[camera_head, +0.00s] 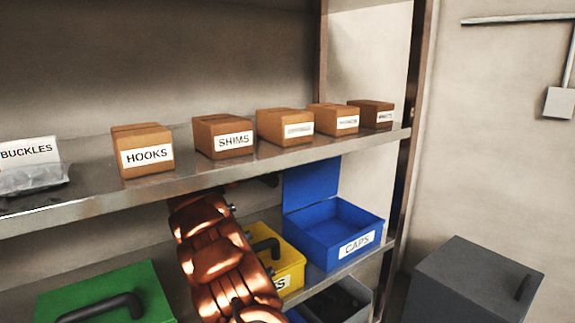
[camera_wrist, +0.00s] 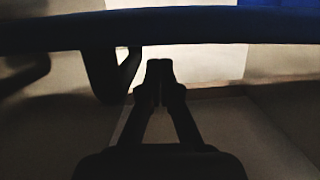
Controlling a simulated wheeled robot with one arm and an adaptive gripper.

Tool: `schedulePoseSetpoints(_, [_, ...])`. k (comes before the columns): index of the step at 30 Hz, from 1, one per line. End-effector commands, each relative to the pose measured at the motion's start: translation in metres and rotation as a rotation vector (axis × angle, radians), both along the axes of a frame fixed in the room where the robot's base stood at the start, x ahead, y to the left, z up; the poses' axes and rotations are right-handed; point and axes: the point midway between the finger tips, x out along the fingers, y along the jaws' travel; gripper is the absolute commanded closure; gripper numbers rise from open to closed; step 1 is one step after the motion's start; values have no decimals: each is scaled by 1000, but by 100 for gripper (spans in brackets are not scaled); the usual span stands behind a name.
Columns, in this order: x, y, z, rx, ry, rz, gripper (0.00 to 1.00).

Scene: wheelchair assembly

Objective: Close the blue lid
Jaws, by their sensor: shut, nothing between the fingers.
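The blue box (camera_head: 335,240) labelled CAPS stands on the lower shelf. Its blue lid (camera_head: 312,184) is open and roughly upright at the back of the box, its top partly hidden by the upper shelf. In the wrist view the blue lid (camera_wrist: 210,24) shows as a dark blue band across the top, with a dark handle (camera_wrist: 105,85) hanging from it. My gripper (camera_wrist: 160,68) is shut and empty, its fingertips close below the band and right of the handle. Contact cannot be told. In the head view my gripper is mostly hidden behind the upper shelf.
A yellow box (camera_head: 287,262) stands left of the blue box, and a green box (camera_head: 110,292) farther left. A grey bin (camera_head: 355,302) is below. The upper shelf (camera_head: 215,172) bears several cardboard boxes and overhangs my arm. A dark grey cabinet (camera_head: 470,285) stands at the right.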

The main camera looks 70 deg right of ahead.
Motion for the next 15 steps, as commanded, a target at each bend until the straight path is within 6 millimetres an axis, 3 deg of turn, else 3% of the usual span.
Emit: schedulePoseSetpoints(15, [-25,14,-2,1,-2,-1,100])
